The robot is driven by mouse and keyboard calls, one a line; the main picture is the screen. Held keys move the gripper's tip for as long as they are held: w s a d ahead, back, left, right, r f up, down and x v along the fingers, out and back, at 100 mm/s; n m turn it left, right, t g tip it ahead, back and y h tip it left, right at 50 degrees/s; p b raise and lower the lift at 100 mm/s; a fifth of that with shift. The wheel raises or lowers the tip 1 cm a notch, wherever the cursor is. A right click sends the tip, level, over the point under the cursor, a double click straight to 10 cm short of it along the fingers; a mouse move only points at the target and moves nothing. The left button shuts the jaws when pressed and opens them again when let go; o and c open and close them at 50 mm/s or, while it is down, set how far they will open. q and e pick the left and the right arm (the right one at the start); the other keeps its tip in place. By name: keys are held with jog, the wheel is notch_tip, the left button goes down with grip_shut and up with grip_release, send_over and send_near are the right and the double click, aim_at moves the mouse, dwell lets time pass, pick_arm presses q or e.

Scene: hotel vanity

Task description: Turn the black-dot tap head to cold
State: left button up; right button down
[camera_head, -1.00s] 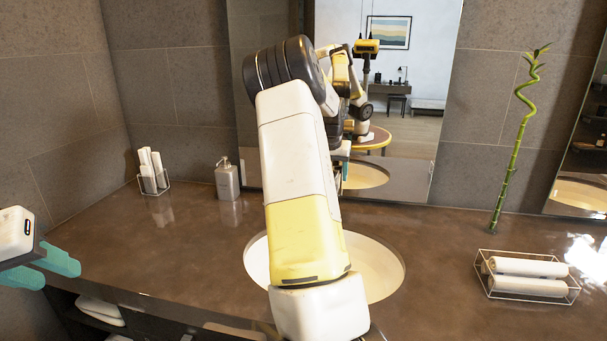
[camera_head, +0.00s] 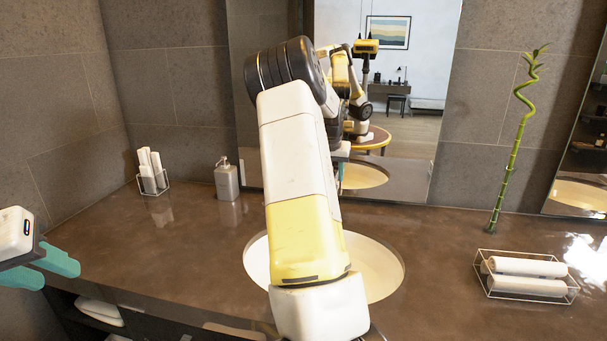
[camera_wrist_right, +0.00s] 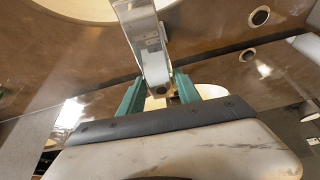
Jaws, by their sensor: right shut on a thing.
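The chrome tap (camera_wrist_right: 146,42) shows in the right wrist view, coming down from the top middle. Its near end, the tap head (camera_wrist_right: 157,76), carries a small dark dot and sits between the two teal fingers of my right gripper (camera_wrist_right: 160,86), which is shut on it. In the head view my right arm covers the tap and the right gripper is hidden. My left gripper (camera_head: 50,270) is at the left edge of the head view, with its teal fingers apart and nothing between them, away from the tap.
The round white basin (camera_head: 384,265) is set in the brown counter (camera_head: 180,255) under my right arm. A soap dispenser (camera_head: 227,180) and a holder with white rolls (camera_head: 152,178) stand back left. A wire tray of rolled towels (camera_head: 527,277) and a bamboo stem (camera_head: 510,165) are at right.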

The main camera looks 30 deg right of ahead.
jog(key=shift+n, duration=0.3)
jog(key=n, duration=0.1)
jog(key=n+y, duration=0.1)
jog(key=shift+s+d+n+t, duration=0.15)
jog(key=shift+d+n+t, duration=0.1)
jog(key=shift+n+t, duration=0.15)
jog(key=n+y, duration=0.2)
jog(key=n, duration=0.3)
jog(key=shift+d, duration=0.15)
jog(key=shift+n, duration=0.3)
jog(key=c, duration=0.8)
grip_release()
jog(key=shift+c, duration=0.2)
jog(key=v, duration=0.7)
jog(key=shift+s+r, duration=0.25)
jog(key=shift+r, duration=0.1)
